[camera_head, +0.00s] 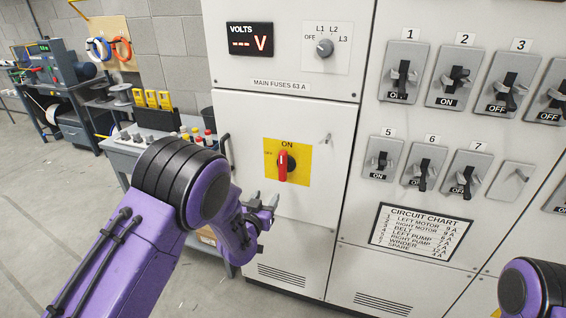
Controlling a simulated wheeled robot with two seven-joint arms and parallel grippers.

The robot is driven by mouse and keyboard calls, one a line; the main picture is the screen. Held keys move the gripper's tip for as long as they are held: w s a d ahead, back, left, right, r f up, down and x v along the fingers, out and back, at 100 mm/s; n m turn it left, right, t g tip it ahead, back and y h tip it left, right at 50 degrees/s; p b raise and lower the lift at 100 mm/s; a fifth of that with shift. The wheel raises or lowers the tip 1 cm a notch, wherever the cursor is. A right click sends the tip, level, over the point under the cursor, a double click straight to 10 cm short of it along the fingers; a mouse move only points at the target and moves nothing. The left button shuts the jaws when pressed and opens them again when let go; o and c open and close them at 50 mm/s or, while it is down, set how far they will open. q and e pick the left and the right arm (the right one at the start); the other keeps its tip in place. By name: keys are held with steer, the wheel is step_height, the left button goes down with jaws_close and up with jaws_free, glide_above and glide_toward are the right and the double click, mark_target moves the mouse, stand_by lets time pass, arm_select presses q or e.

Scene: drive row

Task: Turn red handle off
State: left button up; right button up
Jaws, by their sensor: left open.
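The red handle (283,165) is on a yellow plate (299,172) on the grey cabinet door. The handle stands upright, its upper end toward the "ON" mark; "OFF" is marked at the plate's left. My left gripper (265,200) is open and empty, below and slightly left of the handle, apart from it in the picture. My purple left arm reaches in from the lower left. Part of my right arm shows at the lower right edge; its gripper is not visible.
A voltmeter (250,39) and a selector knob (324,47) sit above the handle. Several numbered black switches fill the right panel above a circuit chart (420,232). A door handle (225,152) projects left of the plate. A cluttered workbench (122,150) stands left of the cabinet.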

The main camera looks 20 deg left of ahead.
arm_select(q)
steer(key=m+t, duration=0.1)
glide_toward(281, 166)
steer(key=w, duration=0.1)
steer(key=shift+h, duration=0.3)
steer(key=w+p, duration=0.3)
steer(key=w, duration=0.7)
steer(key=shift+w+f, duration=0.1)
steer(key=shift+f, duration=0.05)
steer(key=shift+d, duration=0.1)
jaws_close()
